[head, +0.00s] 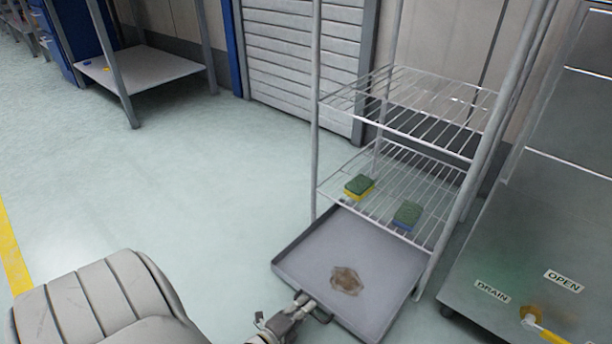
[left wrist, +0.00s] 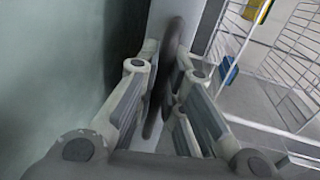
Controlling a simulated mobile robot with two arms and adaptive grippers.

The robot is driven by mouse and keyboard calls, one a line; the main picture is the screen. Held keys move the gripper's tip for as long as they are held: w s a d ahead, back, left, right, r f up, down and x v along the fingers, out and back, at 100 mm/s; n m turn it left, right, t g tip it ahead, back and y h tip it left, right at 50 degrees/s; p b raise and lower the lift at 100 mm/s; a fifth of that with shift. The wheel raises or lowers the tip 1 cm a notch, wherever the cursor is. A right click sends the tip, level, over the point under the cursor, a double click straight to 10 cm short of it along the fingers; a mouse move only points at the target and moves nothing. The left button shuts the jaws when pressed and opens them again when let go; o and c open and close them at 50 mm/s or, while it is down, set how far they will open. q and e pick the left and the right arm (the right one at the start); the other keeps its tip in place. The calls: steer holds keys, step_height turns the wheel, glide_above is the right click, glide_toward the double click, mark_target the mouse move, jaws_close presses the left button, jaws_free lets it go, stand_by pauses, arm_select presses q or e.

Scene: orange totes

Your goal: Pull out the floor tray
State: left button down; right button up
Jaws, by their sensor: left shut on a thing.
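The floor tray (head: 310,247) is grey, shallow and low-rimmed, with a brown stain on its bottom. It lies at the foot of the wire rack, its near part sticking out in front and its far part under the lower wire shelf. My left gripper (head: 308,305) is at the tray's near left edge in the head view. In the left wrist view, my left gripper (left wrist: 163,85) has its dark finger pads closed on either side of the tray's grey rim (left wrist: 182,20). The exact contact is partly hidden by the fingers. My right gripper is not in view.
The wire rack (head: 314,120) has metal posts around the tray. A metal cabinet (head: 490,240) with a yellow-handled valve stands close on the right. Floor at left is clear.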

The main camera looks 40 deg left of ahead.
arm_select(q)
steer(key=c, duration=1.5)
jaws_free()
steer(key=v, duration=1.1)
steer(key=shift+s, duration=0.5)
steer(key=shift+w+d+r, duration=0.1)
steer(key=shift+r, duration=0.05)
